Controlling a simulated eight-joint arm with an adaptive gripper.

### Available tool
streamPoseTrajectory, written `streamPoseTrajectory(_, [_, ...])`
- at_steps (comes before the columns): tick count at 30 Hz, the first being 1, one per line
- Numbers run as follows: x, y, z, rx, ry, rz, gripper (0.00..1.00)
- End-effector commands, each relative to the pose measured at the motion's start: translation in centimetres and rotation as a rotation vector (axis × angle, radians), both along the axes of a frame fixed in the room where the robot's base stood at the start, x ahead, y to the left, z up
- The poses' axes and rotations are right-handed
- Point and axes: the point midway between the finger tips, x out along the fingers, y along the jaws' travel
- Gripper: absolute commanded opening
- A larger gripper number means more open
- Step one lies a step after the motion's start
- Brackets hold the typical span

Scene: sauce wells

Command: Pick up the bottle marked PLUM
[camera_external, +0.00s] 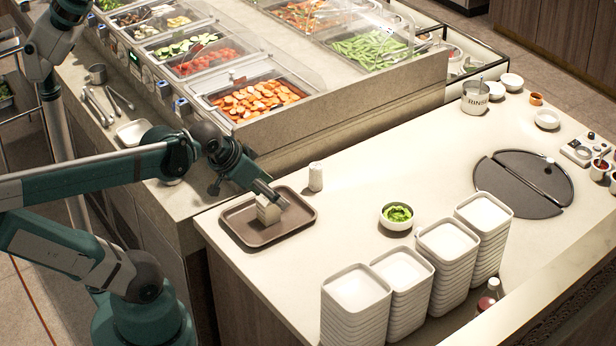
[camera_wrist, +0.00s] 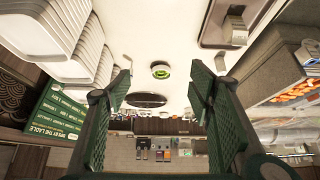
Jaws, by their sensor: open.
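No label reading PLUM can be read in either view. A small bottle with a pale cap and reddish body (camera_external: 487,300) stands by the front edge of the counter, right of the stacked dishes in the external view; its marking is too small to read. My gripper (camera_external: 279,200) is over the brown tray (camera_external: 236,230), close to a beige block (camera_external: 268,212) in the external view. In the wrist view my gripper (camera_wrist: 160,92) has its two green fingers spread wide, with nothing between them. The bottle is well to the right of my gripper in the external view.
Tall stacks of white square dishes (camera_external: 402,268) stand between the tray and the bottle. A bowl of green food (camera_external: 397,214) and a white shaker (camera_external: 315,177) stand nearby. A dark round lid (camera_external: 522,180) lies farther right. The counter's middle is mostly clear.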

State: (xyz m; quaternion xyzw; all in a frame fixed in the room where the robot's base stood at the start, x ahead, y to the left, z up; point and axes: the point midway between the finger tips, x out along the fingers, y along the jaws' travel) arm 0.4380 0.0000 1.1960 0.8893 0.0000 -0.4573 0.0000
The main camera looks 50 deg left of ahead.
Motion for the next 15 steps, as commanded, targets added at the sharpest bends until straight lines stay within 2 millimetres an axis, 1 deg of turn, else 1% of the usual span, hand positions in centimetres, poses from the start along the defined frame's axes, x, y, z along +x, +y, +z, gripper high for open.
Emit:
streamPoseTrajectory(7, [0.0, 0.0, 2.7, 0.0, 0.0, 0.0, 0.53])
streamPoseTrajectory(15, [1.8, -1.0, 3.9, -0.002, 0.01, -0.018, 0.53])
